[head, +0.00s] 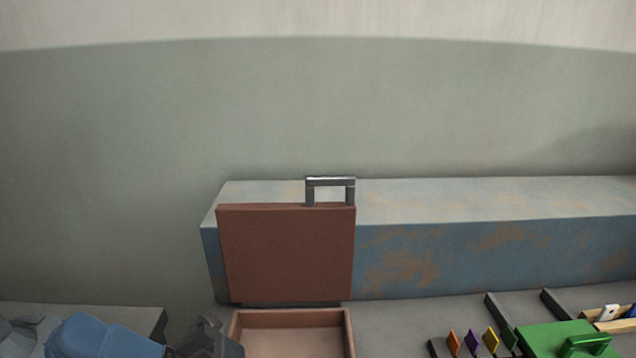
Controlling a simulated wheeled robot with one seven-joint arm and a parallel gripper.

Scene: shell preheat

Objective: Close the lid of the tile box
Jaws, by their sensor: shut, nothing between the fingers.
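The tile box (348,330) is a reddish-brown open box at the bottom centre of the head view, cut off by the lower edge. Its lid (286,255) stands upright behind it, open, with a grey metal handle (331,183) at its top edge. A dark hinge strip shows between lid and box. The part of the box floor in view looks empty. My gripper (212,338), dark grey, is at the bottom left, just left of the box. It is shut and empty; its fingertips are hard to make out.
A long blue, rust-worn block (490,250) stands right behind the lid. To the right are thin orange, purple and yellow pieces (472,342) in a dark rack, a green object (565,340) and a wooden tray (612,323). A grey surface (130,318) lies at the left.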

